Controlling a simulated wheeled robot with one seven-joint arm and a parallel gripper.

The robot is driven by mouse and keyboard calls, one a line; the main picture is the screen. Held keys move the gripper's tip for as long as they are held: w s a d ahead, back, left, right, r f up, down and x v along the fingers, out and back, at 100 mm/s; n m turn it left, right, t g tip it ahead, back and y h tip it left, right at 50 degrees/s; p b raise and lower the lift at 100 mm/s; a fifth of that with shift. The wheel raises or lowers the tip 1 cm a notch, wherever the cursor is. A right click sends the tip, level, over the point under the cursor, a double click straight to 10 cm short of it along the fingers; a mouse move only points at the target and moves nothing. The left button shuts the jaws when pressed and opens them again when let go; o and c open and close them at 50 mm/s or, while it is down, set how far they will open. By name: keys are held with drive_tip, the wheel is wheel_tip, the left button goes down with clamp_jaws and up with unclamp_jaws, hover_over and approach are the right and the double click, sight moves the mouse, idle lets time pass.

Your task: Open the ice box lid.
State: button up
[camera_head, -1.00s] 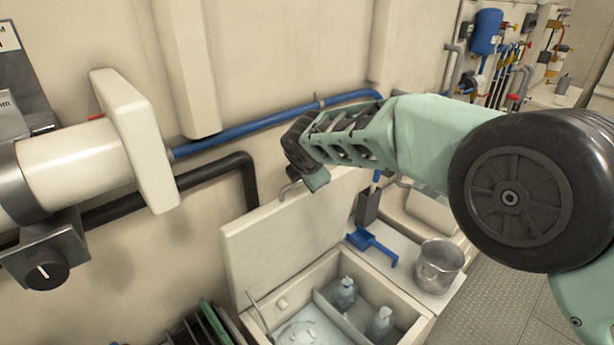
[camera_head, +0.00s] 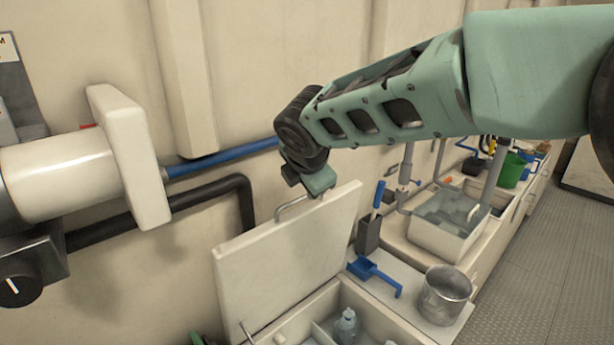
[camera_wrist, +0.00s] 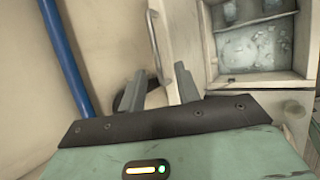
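The cream ice box lid (camera_head: 290,255) stands raised, close to upright, at the back of the open ice box (camera_head: 300,318). A metal bar handle (camera_head: 296,205) is on its upper part. My gripper (camera_head: 319,194) is at the lid's top edge, just right of the handle. In the wrist view my gripper (camera_wrist: 160,86) has its two fingers apart, with the lid's edge (camera_wrist: 171,60) showing between and beyond them. The handle (camera_wrist: 157,38) lies ahead of the fingertips, not between them. I cannot tell whether a finger touches the lid. The box compartments (camera_wrist: 262,76) show at right.
A sink (camera_head: 440,236) is farther right. A blue pipe (camera_head: 220,160) and a black pipe (camera_head: 190,200) run along the wall behind. A white cylinder fitting (camera_head: 75,175) juts out at left.

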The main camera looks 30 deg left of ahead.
drive_tip(key=b+v, duration=0.2)
drive_tip(key=v, duration=0.5)
drive_tip(key=shift+r, duration=0.35)
drive_tip(key=shift+s+d, duration=0.15)
drive_tip(key=shift+d, duration=0.05)
drive_tip(key=s+d+f+m+g+h+b, duration=0.1)
drive_tip(key=s+d+f+m, duration=0.4)
drive_tip(key=d, duration=0.8)
drive_tip(key=s+d+f+m+g+h+b, duration=0.1)
drive_tip(key=s+d+f+m+g+b, duration=0.1)
drive_tip(key=s+d+f+m, duration=0.4)
drive_tip(key=s+d+f+m+g+h+b, duration=0.1)
drive_tip(key=s+d+f+m+g, duration=0.2)
drive_tip(key=s+d+f+m, duration=0.3)
drive_tip(key=s+d+m, duration=0.2)
drive_tip(key=d+m, duration=0.1)
drive_tip(key=d, duration=0.4)
drive_tip(key=s+d+m, duration=0.3)
drive_tip(key=d, duration=0.4)
drive_tip(key=shift+d+f+g+b, duration=0.2)
drive_tip(key=shift+g+b, duration=0.1)
drive_tip(key=shift+b, duration=0.1)
